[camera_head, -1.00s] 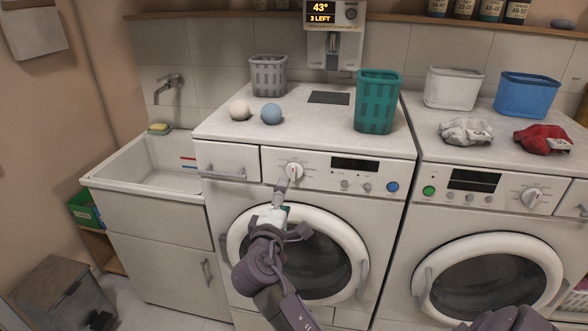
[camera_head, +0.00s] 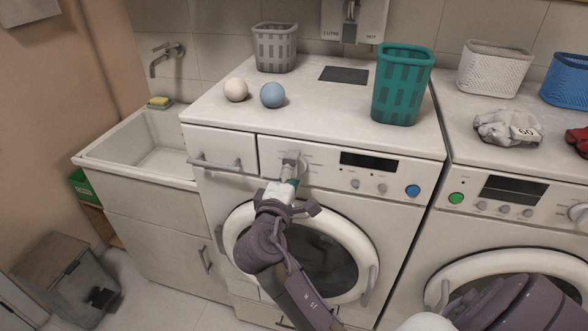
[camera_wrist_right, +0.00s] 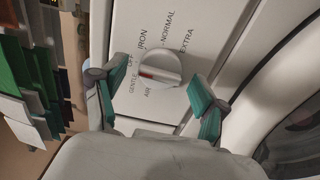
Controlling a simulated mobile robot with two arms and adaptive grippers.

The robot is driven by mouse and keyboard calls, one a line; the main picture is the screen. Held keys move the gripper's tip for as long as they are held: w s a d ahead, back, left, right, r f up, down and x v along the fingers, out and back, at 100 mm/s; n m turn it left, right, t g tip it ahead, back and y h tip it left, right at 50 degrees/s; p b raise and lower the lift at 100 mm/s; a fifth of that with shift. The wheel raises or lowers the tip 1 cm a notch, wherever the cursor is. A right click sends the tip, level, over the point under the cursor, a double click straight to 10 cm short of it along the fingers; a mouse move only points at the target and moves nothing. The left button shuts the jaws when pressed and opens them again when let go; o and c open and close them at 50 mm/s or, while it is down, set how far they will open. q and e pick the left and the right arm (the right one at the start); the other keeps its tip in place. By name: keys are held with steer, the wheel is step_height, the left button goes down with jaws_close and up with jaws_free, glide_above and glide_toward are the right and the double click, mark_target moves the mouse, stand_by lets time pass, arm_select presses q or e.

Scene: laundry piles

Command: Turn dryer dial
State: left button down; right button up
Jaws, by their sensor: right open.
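The dryer (camera_head: 330,205) is the left white machine, with a round door and a front panel. Its white dial (camera_head: 293,163) is at the left of that panel, partly hidden by my gripper. In the right wrist view the dial (camera_wrist_right: 160,68) has a pale stripe with a red part, ringed by labels such as GENTLE, OFF, IRON, NORMAL, EXTRA and AIR. My right gripper (camera_head: 289,178) is at the dial. In the wrist view its open teal-padded fingers (camera_wrist_right: 157,92) stand either side of the dial's lower part; contact cannot be told. My left gripper is not in view.
On the dryer top are a teal basket (camera_head: 403,85), a grey basket (camera_head: 275,48), a white ball (camera_head: 236,90) and a blue ball (camera_head: 272,95). A drawer handle (camera_head: 215,163) juts out left of the dial. A second machine (camera_head: 520,215) stands at right, a sink (camera_head: 150,150) at left.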

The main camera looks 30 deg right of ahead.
steer(key=shift+c, duration=1.3)
steer(key=c, duration=0.9)
steer(key=shift+n+p, duration=4)
steer(key=shift+p, duration=0.95)
